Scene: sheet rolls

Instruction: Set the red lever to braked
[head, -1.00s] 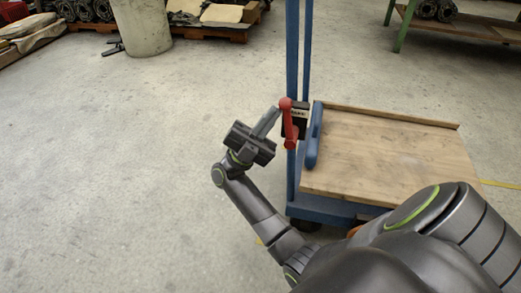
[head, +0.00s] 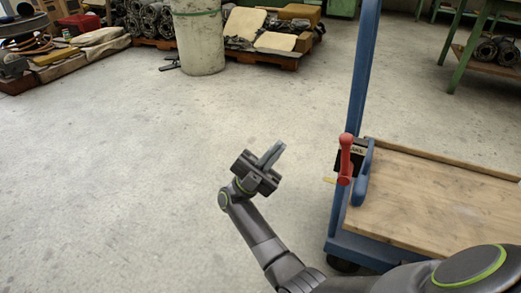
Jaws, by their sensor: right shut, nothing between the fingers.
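The red lever (head: 345,160) is mounted on a dark plate (head: 357,157) with white lettering, beside the blue post of a cart. Its rounded knob is at the top and the arm hangs down to its lower end. My right gripper (head: 276,148) is to the left of the lever, shut and empty, with a clear gap between them. Its fingers point up and to the right. My left gripper is not in view.
The cart has a wooden deck (head: 430,205) and a blue frame (head: 362,80). Green-legged shelving (head: 470,50) stands at the back right. A grey bin (head: 200,40) and loaded pallets are at the back left. The concrete floor (head: 120,180) at left is clear.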

